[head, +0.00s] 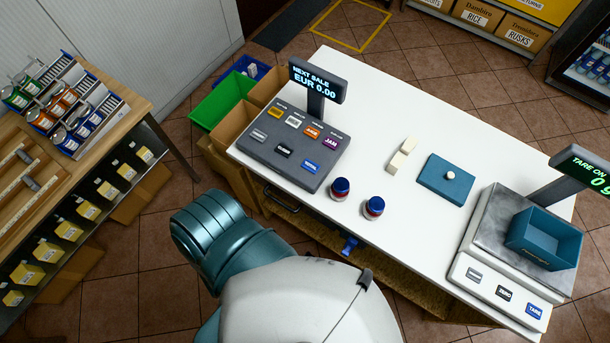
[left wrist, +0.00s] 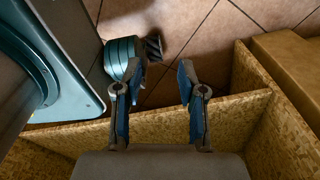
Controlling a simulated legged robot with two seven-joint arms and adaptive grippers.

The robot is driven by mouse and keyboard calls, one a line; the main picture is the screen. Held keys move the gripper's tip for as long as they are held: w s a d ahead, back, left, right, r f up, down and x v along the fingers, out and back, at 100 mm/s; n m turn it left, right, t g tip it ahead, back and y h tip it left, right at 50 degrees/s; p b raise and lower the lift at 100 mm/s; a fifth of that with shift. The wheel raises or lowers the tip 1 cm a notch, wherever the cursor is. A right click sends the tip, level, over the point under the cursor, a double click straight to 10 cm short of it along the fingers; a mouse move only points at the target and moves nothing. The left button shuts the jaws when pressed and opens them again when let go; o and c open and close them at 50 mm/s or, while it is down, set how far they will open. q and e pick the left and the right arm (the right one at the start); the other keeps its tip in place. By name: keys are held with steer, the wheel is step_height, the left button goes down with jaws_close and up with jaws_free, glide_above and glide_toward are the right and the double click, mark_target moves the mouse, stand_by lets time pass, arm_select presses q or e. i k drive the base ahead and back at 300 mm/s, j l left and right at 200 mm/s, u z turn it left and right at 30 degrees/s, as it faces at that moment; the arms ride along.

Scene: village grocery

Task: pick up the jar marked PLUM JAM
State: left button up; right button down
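Two small jars with blue lids and red-brown contents, a left one (head: 340,189) and a right one (head: 374,207), stand upright and apart near the front edge of the white counter (head: 400,120). Their labels are too small to read, so I cannot tell which is PLUM JAM. My left gripper (left wrist: 160,76) shows in the left wrist view, its two fingers apart with nothing between them. It is over chipboard panels and the tiled floor; no jar shows there. My right gripper cannot be made out in either view.
Left of the jars is a till keypad (head: 290,145) with a display (head: 317,82). To their right are a teal lidded block (head: 446,180) and a scale with a teal tray (head: 545,238). Chipboard walls (left wrist: 215,118) surround the left gripper. A shelf of tins stands at far left.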

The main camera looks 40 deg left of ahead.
mark_target(341, 189)
steer(key=j+u, duration=0.15)
steer(key=u, duration=0.55)
